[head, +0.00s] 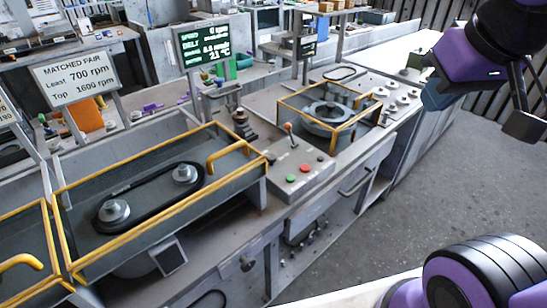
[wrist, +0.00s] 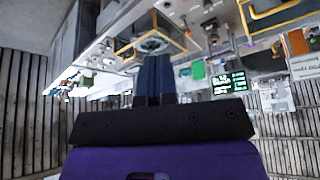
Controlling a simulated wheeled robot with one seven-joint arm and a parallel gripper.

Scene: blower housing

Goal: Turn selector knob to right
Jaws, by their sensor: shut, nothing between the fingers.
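The bench (head: 240,200) carries a small control box (head: 303,178) with a red button (head: 290,178), a green button (head: 305,168) and an orange-tipped lever (head: 288,127). I cannot tell for certain which part is the selector knob; a dark round knob (head: 247,263) sits on the bench's front face. My gripper (head: 440,95) is at the upper right in the head view, well apart from the box and touching nothing. In the wrist view its blue fingers (wrist: 155,78) are together and empty.
A yellow-railed round housing (head: 330,115) stands behind the box, and a yellow-railed belt drive (head: 150,195) stands left of it. A green text display (head: 203,43) rises behind. A handle (head: 357,182) sticks out from the front. The floor (head: 440,190) at right is clear.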

